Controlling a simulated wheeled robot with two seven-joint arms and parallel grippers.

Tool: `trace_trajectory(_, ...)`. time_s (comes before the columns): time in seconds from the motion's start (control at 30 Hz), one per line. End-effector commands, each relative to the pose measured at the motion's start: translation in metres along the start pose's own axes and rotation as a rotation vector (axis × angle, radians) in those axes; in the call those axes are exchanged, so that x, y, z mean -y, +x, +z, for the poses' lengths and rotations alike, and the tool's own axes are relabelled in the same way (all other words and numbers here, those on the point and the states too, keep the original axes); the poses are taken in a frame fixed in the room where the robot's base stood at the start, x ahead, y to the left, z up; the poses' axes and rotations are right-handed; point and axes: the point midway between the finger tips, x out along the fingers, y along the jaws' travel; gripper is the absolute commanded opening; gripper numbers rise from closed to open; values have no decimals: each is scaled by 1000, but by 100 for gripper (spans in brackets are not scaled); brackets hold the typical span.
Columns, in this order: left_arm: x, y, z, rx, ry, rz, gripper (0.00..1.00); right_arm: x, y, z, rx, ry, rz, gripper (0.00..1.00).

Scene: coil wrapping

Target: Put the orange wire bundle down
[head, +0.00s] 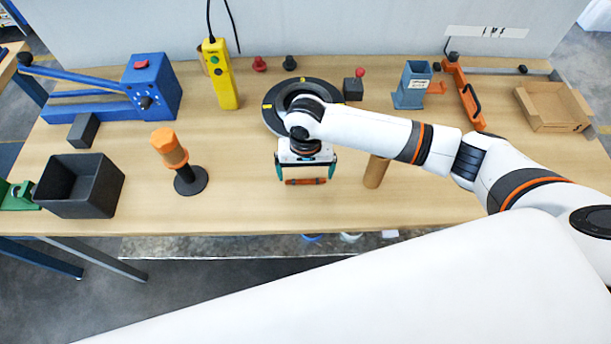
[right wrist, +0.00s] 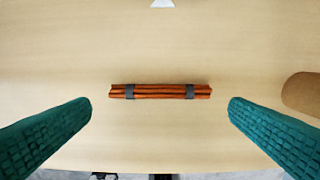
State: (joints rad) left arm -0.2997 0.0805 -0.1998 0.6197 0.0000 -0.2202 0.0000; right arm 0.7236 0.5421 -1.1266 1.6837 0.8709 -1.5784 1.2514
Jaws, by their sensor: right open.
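The orange wire bundle (head: 305,181) lies on the wooden table near its front edge. In the right wrist view the bundle (right wrist: 160,91) is a short set of orange wires with two dark bands, lying crosswise in the picture. My right gripper (head: 306,174) is open over it, pointing down. In the right wrist view its two green fingers (right wrist: 160,112) stand wide apart, one on each side, with clear gaps to the bundle's ends. My left gripper is not in view.
A brown cylinder (head: 376,171) stands close to the right of my right gripper. A dark round device (head: 273,119) is behind it. An orange-topped post (head: 187,177) and a black bin (head: 82,201) stand to the left. The table between post and bundle is clear.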

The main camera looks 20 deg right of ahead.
Motion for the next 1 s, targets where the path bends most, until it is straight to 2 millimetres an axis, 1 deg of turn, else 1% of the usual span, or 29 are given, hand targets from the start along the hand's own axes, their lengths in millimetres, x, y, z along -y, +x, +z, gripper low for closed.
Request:
trace_trajectory(0.03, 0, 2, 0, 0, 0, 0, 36, -1, -12, 1, 4, 0, 4, 100)
trace_trajectory(0.2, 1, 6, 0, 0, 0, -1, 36, -1, -49, 1, 3, -1, 3, 100)
trace_trajectory(0.3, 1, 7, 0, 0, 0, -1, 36, -1, -66, 1, 3, 0, 3, 100)
trace_trajectory(0.4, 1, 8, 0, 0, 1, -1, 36, -1, -78, 1, 1, 1, 2, 100)
trace_trajectory(0.5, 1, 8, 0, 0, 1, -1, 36, -1, -84, 0, 1, 0, 1, 100)
trace_trajectory(0.6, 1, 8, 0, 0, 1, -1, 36, 0, -86, 0, 0, 0, 0, 100)
trace_trajectory(1.0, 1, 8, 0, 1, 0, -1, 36, 0, -86, 0, 0, 1, 0, 100)
